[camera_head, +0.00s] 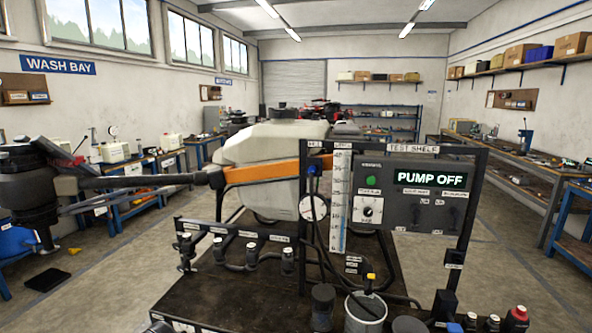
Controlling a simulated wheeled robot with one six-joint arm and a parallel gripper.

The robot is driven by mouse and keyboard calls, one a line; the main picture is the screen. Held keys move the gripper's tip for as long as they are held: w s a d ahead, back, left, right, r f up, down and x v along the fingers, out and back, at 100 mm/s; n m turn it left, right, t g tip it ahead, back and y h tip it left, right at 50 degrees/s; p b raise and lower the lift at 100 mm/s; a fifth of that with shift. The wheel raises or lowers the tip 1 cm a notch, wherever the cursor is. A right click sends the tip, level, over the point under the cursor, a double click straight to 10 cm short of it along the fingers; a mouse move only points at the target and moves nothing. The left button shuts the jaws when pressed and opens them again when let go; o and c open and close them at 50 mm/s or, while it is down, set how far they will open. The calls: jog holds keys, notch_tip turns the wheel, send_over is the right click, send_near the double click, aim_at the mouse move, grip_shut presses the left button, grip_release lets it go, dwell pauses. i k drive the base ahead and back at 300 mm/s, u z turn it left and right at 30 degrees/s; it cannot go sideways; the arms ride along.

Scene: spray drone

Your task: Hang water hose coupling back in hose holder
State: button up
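A thin black hose (327,262) runs down the front of the test shelf, past the round gauge, toward a grey bucket (365,314) at the front of the bench. A small yellow-tipped piece (371,277) stands at the bucket's rim; I cannot tell whether it is the water hose coupling. Several dark fittings with pale ends, one of them here (288,261), sit along a labelled black rail (240,231) at the bench's left. I cannot tell which part is the hose holder, as the labels are too small to read. My gripper is not in view.
The test shelf panel (424,205) reads PUMP OFF. A spray drone with a white tank (267,170) and orange arm (262,173) stands behind the bench (215,292). Its dark motor (28,180) reaches far left. Bottles (516,318) crowd the front right. Floor is clear at right.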

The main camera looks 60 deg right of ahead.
aim_at(313, 168)
jog(key=z, duration=0.05)
jog(key=i, duration=1.15)
jog(key=z, duration=2.1)
